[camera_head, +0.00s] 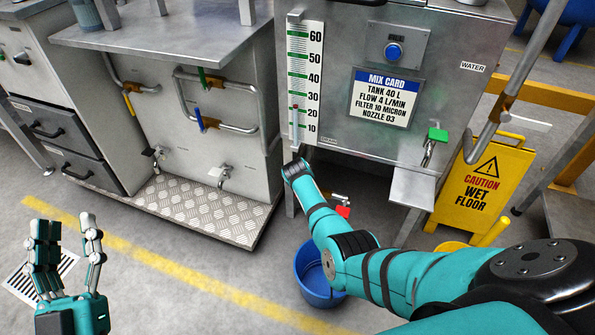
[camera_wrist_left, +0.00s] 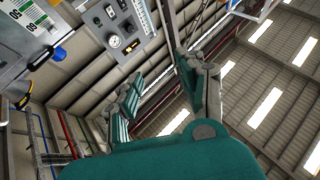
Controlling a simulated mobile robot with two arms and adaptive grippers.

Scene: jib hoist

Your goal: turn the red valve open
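The red valve (camera_head: 343,211) is a small red lever on a metal tap below the steel tank, just right of my right forearm. Which way its lever is turned is hard to tell at this size. My right arm reaches in from the right, its far joint close to the tank's lower left corner. No fingers of my right gripper show. My left gripper (camera_head: 67,228) is at the lower left, fingers up and apart, empty, far from the valve.
A blue bucket (camera_head: 312,284) stands on the floor below the valve, partly behind my right arm. The tank (camera_head: 455,85) has a green-handled tap (camera_head: 437,135). A yellow wet-floor sign (camera_head: 478,185) stands right. A bench with pipes (camera_head: 205,70) stands left.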

